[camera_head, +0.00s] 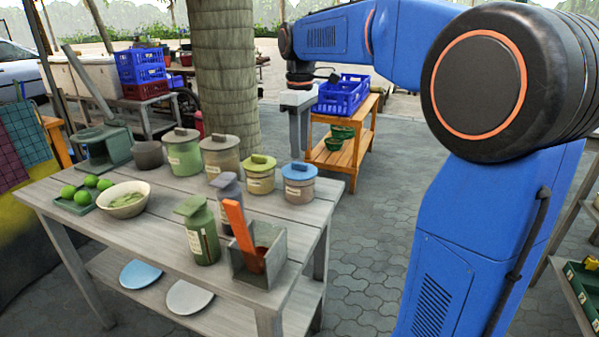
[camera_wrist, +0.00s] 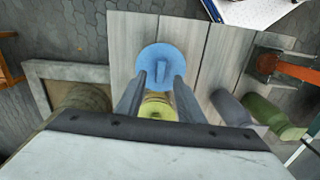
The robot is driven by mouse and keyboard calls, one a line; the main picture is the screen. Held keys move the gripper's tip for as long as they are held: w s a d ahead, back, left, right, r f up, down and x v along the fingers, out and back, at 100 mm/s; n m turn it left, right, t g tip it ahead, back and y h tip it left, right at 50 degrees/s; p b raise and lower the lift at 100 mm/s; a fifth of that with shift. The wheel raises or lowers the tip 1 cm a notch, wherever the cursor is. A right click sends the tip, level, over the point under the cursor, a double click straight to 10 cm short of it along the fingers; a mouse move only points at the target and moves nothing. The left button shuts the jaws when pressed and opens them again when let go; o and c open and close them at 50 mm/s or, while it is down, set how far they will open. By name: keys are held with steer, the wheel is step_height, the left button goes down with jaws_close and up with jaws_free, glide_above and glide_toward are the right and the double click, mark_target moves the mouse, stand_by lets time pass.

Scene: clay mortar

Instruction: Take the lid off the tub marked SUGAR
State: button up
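My gripper (camera_head: 299,150) hangs above the far right part of the table, over a tub with a blue lid (camera_head: 299,170). In the wrist view my gripper (camera_wrist: 160,78) is open and empty, with its fingers on either side of the line to the blue lid (camera_wrist: 147,58) and its raised handle. Whether the fingers touch the lid cannot be told. The tubs carry pale labels, too small to read, so I cannot tell which says SUGAR.
On the grey table (camera_head: 150,225) stand a green jar (camera_head: 203,232), a grey-purple jar (camera_head: 228,190), a box with an orange-handled tool (camera_head: 263,262), a bowl (camera_head: 124,206) and green fruit (camera_head: 82,198). An orange bench (camera_head: 345,157) with a blue crate stands behind.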

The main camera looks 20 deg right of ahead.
mark_target(300, 163)
steer(key=shift+a+f, duration=0.1)
steer(key=shift+f, duration=2.15)
jaws_close()
